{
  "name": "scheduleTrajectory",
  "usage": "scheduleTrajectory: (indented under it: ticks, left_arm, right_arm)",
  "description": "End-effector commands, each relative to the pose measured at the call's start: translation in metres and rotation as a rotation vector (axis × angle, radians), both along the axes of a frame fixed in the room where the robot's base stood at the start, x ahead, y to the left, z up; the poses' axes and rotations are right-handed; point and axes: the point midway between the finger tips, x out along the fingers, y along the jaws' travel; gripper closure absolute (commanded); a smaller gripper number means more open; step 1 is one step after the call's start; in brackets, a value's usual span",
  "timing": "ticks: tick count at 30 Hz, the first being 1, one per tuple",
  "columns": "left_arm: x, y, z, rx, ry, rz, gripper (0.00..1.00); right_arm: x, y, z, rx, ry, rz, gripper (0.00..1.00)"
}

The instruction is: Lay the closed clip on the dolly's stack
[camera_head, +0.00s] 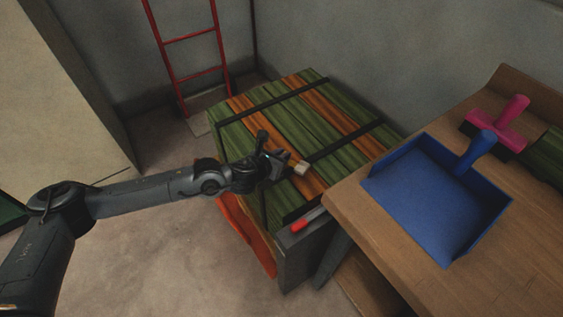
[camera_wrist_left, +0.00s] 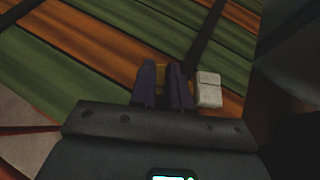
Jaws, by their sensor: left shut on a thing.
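The stack (camera_head: 325,115) is green and orange boards bound by dark straps, and it also fills the left wrist view (camera_wrist_left: 80,50). My left gripper (camera_head: 284,164) is over the stack's near part. Its two dark fingers (camera_wrist_left: 165,80) are close together with a small yellowish piece (camera_wrist_left: 161,76) between them. A pale block (camera_head: 301,169) sits at the fingertips. In the left wrist view this block (camera_wrist_left: 208,90) is beside the right finger and seems joined to the yellowish piece, as one clip. I cannot tell whether it touches the boards. My right gripper is out of view.
A wooden bench (camera_head: 375,225) at the right holds a blue dustpan (camera_head: 425,205) and a pink-handled brush (camera_head: 498,130). Bare floor lies at the front left.

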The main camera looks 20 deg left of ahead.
Motion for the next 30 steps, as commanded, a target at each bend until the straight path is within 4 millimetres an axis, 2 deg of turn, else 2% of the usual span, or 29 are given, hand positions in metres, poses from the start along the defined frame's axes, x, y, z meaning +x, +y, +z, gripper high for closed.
scheduleTrajectory:
  ticks: [1,4,14,21,22,24,27,30]
  left_arm:
    - [0.0,0.0,-0.013,0.0,0.001,-0.001,1.0]
    - [0.0,-0.001,-0.023,0.0,0.001,-0.001,1.0]
    - [0.0,-0.001,-0.024,0.0,0.0,-0.001,1.0]
    - [0.0,-0.001,-0.032,0.0,0.0,-0.001,1.0]
    - [0.0,0.0,-0.031,0.0,0.0,-0.001,0.81]
    - [0.0,-0.001,-0.03,0.0,0.0,-0.001,0.7]
    - [0.0,-0.001,-0.03,0.0,0.0,-0.001,0.58]
    - [0.0,-0.001,-0.03,0.0,0.0,-0.001,0.58]
  right_arm:
    - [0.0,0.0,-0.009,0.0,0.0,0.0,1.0]
    - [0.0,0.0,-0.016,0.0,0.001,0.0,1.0]
    - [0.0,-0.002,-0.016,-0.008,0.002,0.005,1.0]
    - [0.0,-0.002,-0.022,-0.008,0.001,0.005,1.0]
    - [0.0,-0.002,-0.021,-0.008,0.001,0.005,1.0]
    - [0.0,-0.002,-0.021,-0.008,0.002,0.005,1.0]
    - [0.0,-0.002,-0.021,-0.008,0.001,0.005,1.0]
    - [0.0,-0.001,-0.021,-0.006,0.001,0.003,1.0]
